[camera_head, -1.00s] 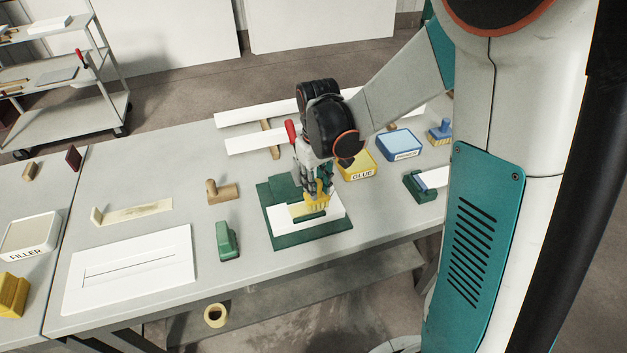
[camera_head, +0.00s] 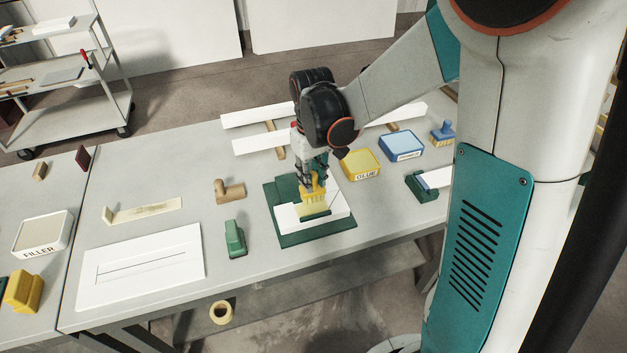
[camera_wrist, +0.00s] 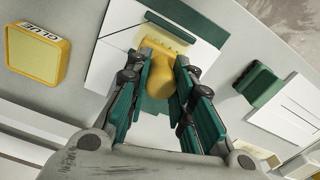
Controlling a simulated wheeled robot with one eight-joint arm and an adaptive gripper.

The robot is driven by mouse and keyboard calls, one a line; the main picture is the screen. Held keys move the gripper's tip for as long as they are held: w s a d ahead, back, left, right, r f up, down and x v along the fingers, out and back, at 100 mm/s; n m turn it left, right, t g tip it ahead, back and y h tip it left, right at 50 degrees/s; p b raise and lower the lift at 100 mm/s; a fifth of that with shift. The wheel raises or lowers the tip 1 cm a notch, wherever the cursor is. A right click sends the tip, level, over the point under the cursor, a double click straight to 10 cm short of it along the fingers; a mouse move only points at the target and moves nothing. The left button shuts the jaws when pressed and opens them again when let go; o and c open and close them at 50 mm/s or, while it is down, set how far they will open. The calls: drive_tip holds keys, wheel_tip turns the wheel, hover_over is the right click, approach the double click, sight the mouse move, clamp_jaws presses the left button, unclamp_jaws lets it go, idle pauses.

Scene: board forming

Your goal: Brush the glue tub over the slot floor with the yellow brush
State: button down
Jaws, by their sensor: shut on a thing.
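My gripper (camera_head: 313,172) is shut on the yellow brush (camera_head: 313,190), held bristles down. In the wrist view the brush handle (camera_wrist: 187,78) sits between the green fingers. The brush is at the white board (camera_head: 287,216) in the green jig (camera_head: 318,238). A pale yellow patch (camera_head: 316,209) shows on the board in front of the bristles, at the slot; the slot floor is partly hidden by the brush. I cannot tell whether the bristles touch it. The yellow glue tub (camera_head: 362,164) stands behind and right of the jig; it also shows in the wrist view (camera_wrist: 36,56).
A green block tool (camera_head: 235,240) and a wooden piece (camera_head: 229,191) lie left of the jig. A slotted white panel (camera_head: 140,268) lies front left. A blue tub (camera_head: 401,145), a blue brush (camera_head: 442,133) and another green holder (camera_head: 421,187) stand to the right.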

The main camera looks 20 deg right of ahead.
drive_tip(key=shift+r+p, duration=1.2)
drive_tip(key=shift+r, duration=0.9)
